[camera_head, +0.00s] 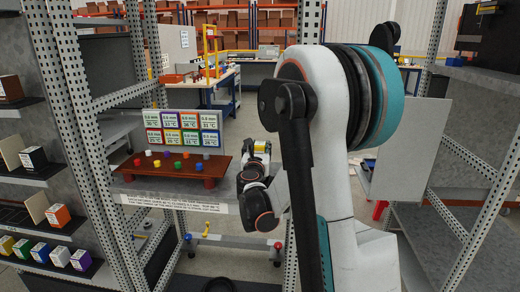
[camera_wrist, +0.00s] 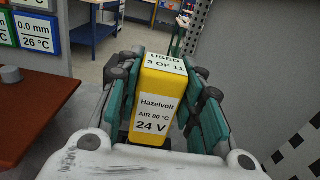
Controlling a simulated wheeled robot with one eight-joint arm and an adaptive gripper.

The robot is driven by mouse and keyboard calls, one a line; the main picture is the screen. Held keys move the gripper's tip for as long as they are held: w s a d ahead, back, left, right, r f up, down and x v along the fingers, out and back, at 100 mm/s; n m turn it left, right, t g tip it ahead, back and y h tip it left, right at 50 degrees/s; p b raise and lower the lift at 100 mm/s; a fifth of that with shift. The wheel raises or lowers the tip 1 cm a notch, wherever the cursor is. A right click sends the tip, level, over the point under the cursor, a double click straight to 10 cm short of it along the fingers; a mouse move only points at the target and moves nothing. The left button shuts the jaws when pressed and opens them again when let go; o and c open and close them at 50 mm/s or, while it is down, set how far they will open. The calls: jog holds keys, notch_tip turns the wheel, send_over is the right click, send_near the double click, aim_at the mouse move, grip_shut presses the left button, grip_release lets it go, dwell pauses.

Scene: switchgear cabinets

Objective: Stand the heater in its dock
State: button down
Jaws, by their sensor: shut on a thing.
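A yellow heater (camera_wrist: 156,100) is in my gripper (camera_wrist: 158,85). Its white front label reads Hazelvolt, AIR 80 °C, 24 V, and its top label reads USED 3 OF 11. The teal and grey fingers press on its left and right sides; its lower end is hidden by my wrist. In the head view my gripper (camera_head: 256,160) is just right of the brown bench, and the heater is small and partly hidden there. I cannot tell which thing is the dock.
A brown bench (camera_head: 172,178) with coloured knobs stands on a grey shelf, before a panel of coloured gauge cards (camera_head: 183,128). At left, cabinet shelves hold several coloured boxes (camera_head: 60,257). Perforated posts (camera_head: 78,110) stand on both sides. A grey panel (camera_wrist: 245,80) is close at right in the wrist view.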

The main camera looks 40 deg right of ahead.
jog(key=shift+f, duration=0.75)
dwell(0.7)
jog(key=c, duration=1)
grip_release()
jog(key=v, duration=1.2)
